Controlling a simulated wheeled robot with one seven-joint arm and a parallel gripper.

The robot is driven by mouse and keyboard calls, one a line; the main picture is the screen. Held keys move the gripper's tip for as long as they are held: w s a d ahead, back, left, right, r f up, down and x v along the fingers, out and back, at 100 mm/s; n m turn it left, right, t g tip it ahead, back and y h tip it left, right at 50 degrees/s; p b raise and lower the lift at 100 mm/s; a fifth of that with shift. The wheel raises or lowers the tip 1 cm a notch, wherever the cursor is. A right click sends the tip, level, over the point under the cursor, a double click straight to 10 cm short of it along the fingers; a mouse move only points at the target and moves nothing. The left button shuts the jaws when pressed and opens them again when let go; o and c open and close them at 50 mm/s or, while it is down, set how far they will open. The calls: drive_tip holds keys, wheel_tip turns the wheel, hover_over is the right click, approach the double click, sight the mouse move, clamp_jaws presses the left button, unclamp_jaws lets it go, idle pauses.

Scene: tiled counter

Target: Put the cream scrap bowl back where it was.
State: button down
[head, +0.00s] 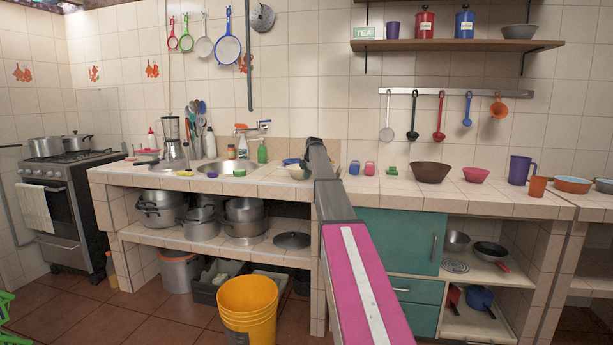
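A pale cream bowl (296,172) shows in the head view on the tiled counter (400,188), just left of my arm and right of the sink. My arm covers its right side, so I cannot tell whether anything touches it or what it holds. My arm reaches from the bottom of the view up to the counter. My gripper does not show; the raised arm link hides whatever is behind it.
A blue dish (291,161) is close behind the cream bowl. A yellow bucket (248,308) stands on the floor.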

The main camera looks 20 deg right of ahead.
drive_tip(key=shift+f, duration=0.15)
drive_tip(key=c, duration=1.4)
unclamp_jaws()
drive_tip(key=shift+o, duration=0.2)
drive_tip(key=v, duration=1.2)
drive_tip(key=s+a+f+m+g, duration=0.1)
drive_tip(key=s+a+f+m, duration=0.3)
drive_tip(key=s+f, duration=0.5)
drive_tip(key=s+a+f+m+g, duration=0.1)
drive_tip(key=s+a+f+m, duration=0.2)
drive_tip(key=s+a+f, duration=0.55)
drive_tip(key=s+a+f+m, duration=0.1)
drive_tip(key=s+f+m, duration=0.35)
drive_tip(key=f, duration=0.85)
drive_tip(key=s+a+f+m+g, duration=0.1)
drive_tip(key=s+a+f+m, duration=0.2)
drive_tip(key=s+f, duration=0.3)
drive_tip(key=s+a+f+m+g, duration=0.1)
drive_tip(key=s+a+f+m, duration=0.2)
drive_tip(key=s, duration=1.3)
drive_tip(key=s+a+f+m+h, duration=0.1)
drive_tip(key=s+a+f+m, duration=0.2)
drive_tip(key=s+f, duration=0.5)
drive_tip(key=s, duration=0.4)
drive_tip(key=shift+f+m+g, duration=0.3)
drive_tip(key=shift+m+g, duration=0.05)
drive_tip(key=shift+g, duration=0.05)
